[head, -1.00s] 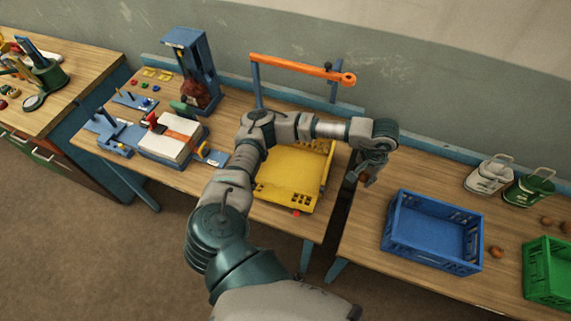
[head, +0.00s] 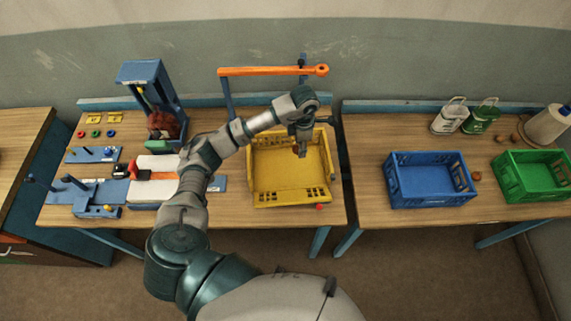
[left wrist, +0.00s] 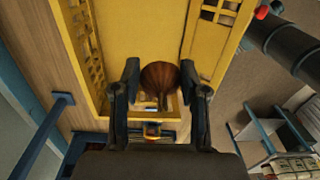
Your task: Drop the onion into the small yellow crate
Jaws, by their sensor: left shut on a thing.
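The yellow crate (head: 263,185) stands at the right end of the left table, with openwork walls and an open top. My left gripper (head: 301,152) is over the right part of the crate in the head view. In the left wrist view my left gripper (left wrist: 160,85) is shut on the brown, round onion (left wrist: 158,77), with one finger on each side of it. The yellow crate (left wrist: 140,30) fills much of the view behind the onion. The onion cannot be made out in the head view. My right gripper is not in view.
An orange bar (head: 270,71) on posts stands behind the yellow crate. A blue crate (head: 430,200) and a green crate (head: 535,197) stand on the right table. Blue fixtures (head: 150,90) and a white-topped block (head: 155,190) fill the left table's left part.

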